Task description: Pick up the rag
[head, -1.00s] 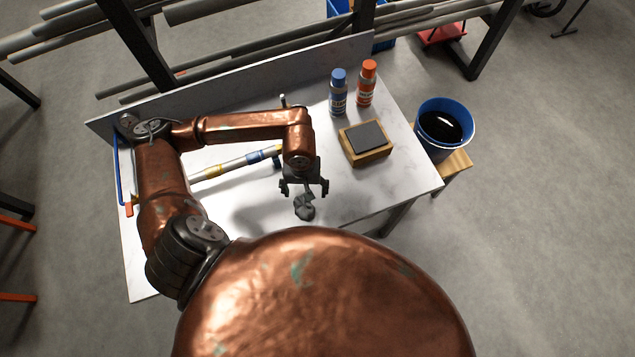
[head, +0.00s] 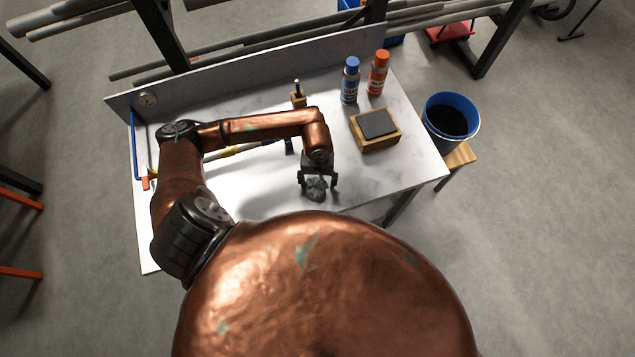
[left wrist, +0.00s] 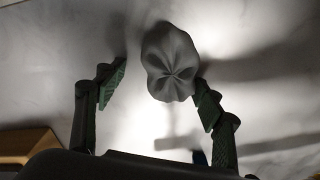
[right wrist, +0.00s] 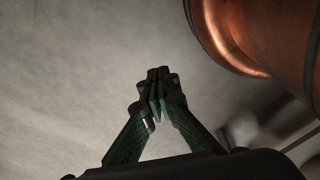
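The rag (head: 315,190) is a grey crumpled bundle near the front edge of the white bench. My left gripper (head: 318,184) is open right at the rag, its fingers spread to either side. In the left wrist view the rag (left wrist: 171,62) sits beyond and between the fingertips of the left gripper (left wrist: 160,92), close to the right-hand finger with a clear gap to the left-hand one. My right gripper (right wrist: 158,85) shows only in the right wrist view; its fingers are together with nothing between them.
A sharpening stone on a wooden block (head: 376,130) is right of the gripper. A blue bottle (head: 350,82) and an orange bottle (head: 377,75) stand behind it. A blue bucket of dark liquid (head: 450,118) is off the right end.

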